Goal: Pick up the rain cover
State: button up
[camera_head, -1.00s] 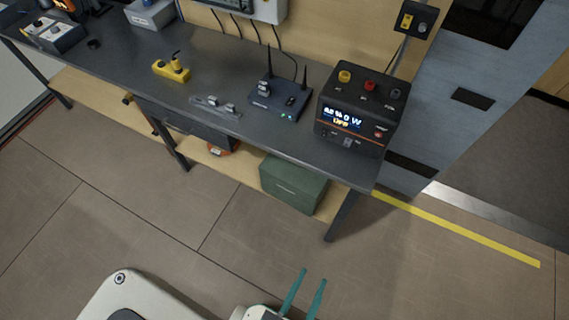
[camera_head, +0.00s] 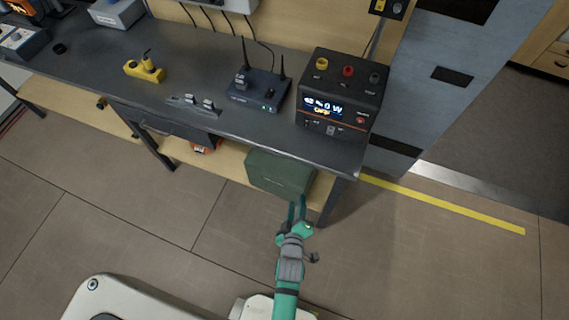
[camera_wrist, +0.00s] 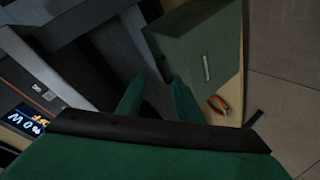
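I cannot tell for sure which thing is the rain cover; nothing in view is plainly one. My gripper (camera_head: 297,208) is low in front of the bench's right end, at the near side of the green box (camera_head: 279,174) on the lower shelf. Its teal fingers are apart and nothing shows between them. In the wrist view, my gripper (camera_wrist: 156,90) points toward the bench leg and shelf, with the green box (camera_wrist: 200,55) just beyond the fingertips. I cannot tell whether the fingers touch the box.
The dark bench (camera_head: 90,78) carries a yellow block (camera_head: 144,70), a grey strip with small parts (camera_head: 193,106), an antenna router (camera_head: 257,90) and a power unit (camera_head: 338,95). Orange-handled pliers (camera_wrist: 218,104) lie on the lower shelf. Floor (camera_head: 420,260) is clear at right.

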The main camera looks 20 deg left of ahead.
jog(key=w+a+f+n, duration=0.1)
jog(key=w+a+n, duration=0.1)
jog(key=w, duration=0.2)
jog(key=w+a+f+n+g, duration=0.1)
jog(key=w+a+n, duration=0.1)
jog(key=w, duration=0.3)
jog(key=w+a+n+y, duration=0.1)
jog(key=w+a+n, duration=0.1)
jog(key=w+a, duration=0.2)
jog(key=shift+w+a+f+g, duration=0.15)
jog(key=shift+w+f+g, duration=0.2)
jog(key=shift+w, duration=0.2)
send_over(285, 164)
jog(key=s+d, duration=0.1)
jog(key=s, duration=0.1)
jog(key=f, duration=0.2)
jog(key=shift+w+d+f, duration=0.2)
jog(key=shift+f, duration=0.15)
jog(key=shift+r+x, duration=0.2)
jog(key=shift+x, duration=2.3)
jog(key=shift+w, duration=0.15)
grip_shut()
